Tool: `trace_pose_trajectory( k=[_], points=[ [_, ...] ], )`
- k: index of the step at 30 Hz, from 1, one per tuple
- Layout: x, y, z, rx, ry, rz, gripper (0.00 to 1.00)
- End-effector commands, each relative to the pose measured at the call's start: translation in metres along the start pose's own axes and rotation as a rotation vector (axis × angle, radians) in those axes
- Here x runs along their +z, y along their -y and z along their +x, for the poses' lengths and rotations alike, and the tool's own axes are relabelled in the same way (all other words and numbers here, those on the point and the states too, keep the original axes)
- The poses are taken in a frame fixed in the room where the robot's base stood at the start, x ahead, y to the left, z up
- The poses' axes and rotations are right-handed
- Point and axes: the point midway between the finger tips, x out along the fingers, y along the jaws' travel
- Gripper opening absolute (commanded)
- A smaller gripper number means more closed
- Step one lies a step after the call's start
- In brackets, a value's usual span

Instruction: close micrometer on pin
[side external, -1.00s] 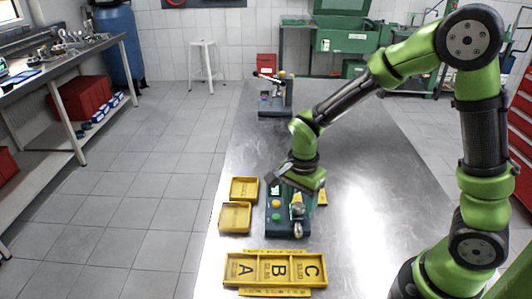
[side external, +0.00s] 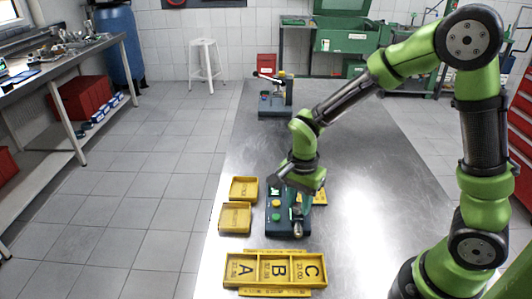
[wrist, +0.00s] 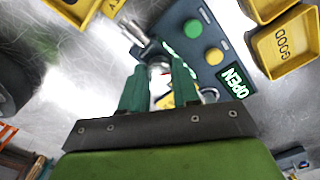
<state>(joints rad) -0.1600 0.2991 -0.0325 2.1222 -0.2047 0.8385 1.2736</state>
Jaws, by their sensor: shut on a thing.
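The micrometer station (side external: 272,230) is a dark blue block with a green button (side external: 276,217) and a yellow button (side external: 276,205) on the steel table. Its display (wrist: 234,82) reads OPEN in the wrist view. The silver micrometer barrel (side external: 298,229) sticks out toward the front; it also shows in the wrist view (wrist: 134,33). My gripper (wrist: 160,67) points down at the micrometer, with its green fingers shut on a small pale part, seemingly the pin (wrist: 160,71). The fingers hide most of it, and I cannot tell whether it touches the measuring faces.
Two yellow trays (side external: 236,229) stand left of the station; one reads GOOD in the wrist view (wrist: 281,34). A yellow tray with compartments A, B and C (side external: 254,284) lies in front. Another device (side external: 268,112) stands at the far end. The table's right side is clear.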

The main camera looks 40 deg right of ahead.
Motion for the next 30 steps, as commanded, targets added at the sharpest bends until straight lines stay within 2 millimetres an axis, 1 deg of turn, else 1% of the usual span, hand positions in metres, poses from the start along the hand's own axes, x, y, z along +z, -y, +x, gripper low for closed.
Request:
trace_pose_trajectory(
  k=[8,30],
  points=[
    [-0.0005,0.0003,-0.0007,0.0,0.0,-0.215,0.0],
    [0.0,0.0011,-0.001,-0.001,0.0,-0.918,0.0]
  ],
)
